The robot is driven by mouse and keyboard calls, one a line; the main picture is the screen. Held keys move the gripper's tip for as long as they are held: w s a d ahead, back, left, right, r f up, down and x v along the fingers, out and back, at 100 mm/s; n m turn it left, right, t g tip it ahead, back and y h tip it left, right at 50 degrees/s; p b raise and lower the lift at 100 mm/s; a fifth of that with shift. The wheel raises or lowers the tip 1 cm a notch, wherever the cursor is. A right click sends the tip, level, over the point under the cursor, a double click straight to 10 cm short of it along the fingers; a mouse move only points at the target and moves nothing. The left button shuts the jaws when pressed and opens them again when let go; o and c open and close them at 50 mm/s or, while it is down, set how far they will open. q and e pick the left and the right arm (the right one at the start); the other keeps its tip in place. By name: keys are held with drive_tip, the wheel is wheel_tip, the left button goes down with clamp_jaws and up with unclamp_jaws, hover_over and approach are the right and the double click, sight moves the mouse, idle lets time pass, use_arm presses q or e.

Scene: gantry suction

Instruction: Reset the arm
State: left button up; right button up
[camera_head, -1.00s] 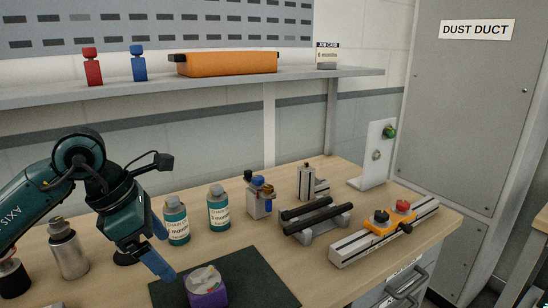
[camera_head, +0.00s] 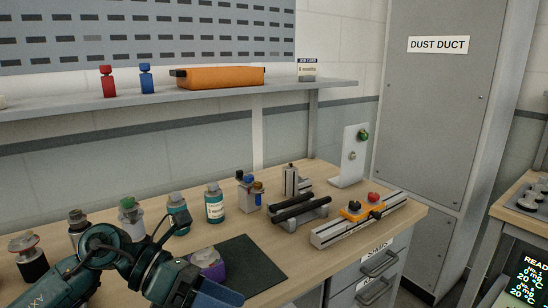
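My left arm comes in from the lower left of the head view. Its gripper (camera_head: 212,294) is low at the bottom edge, in front of the black mat (camera_head: 258,262). The blue finger pads show only in part, and the gap between them is hidden. A purple-based container with a pale top (camera_head: 208,264) sits on the mat, just behind the gripper and partly covered by it. I cannot see anything held. My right gripper is not in view.
Several bottles (camera_head: 214,206) stand behind the arm on the wooden bench. A valve block (camera_head: 250,195), black rollers (camera_head: 300,211) and a rail with an orange clamp (camera_head: 362,211) lie to the right. A shelf (camera_head: 200,96) runs above. Another bench (camera_head: 510,204) is at far right.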

use_arm(q)
drive_tip(key=d+r+n+t+h+p, duration=0.1)
drive_tip(key=d+r+n+t+h, duration=0.1)
drive_tip(key=d+r+n+h, duration=0.3)
drive_tip(key=w+a+f+n+t+y+p, duration=0.1)
drive_tip(key=a+f+n+t+y, duration=0.35)
drive_tip(key=n, duration=0.65)
drive_tip(key=a+f+n+t+y+p, duration=0.1)
drive_tip(key=a+f+n+t+y, duration=0.15)
drive_tip(key=f+n+t, duration=0.65)
drive_tip(key=w+a+f+n+t+y+p, duration=0.1)
drive_tip(key=a+f+n+t+y, duration=0.25)
drive_tip(key=n, duration=0.95)
drive_tip(key=s+a+f+n+g+y+p, duration=0.1)
drive_tip(key=s+f+n+g+y, duration=0.3)
drive_tip(key=s+f, duration=0.7)
wheel_tip(320, 180, down, 2)
drive_tip(key=a+n+g, duration=0.1)
drive_tip(key=n+g, duration=0.1)
drive_tip(key=shift+s+f+g, duration=0.15)
drive_tip(key=shift+g, duration=0.15)
drive_tip(key=shift+y, duration=0.25)
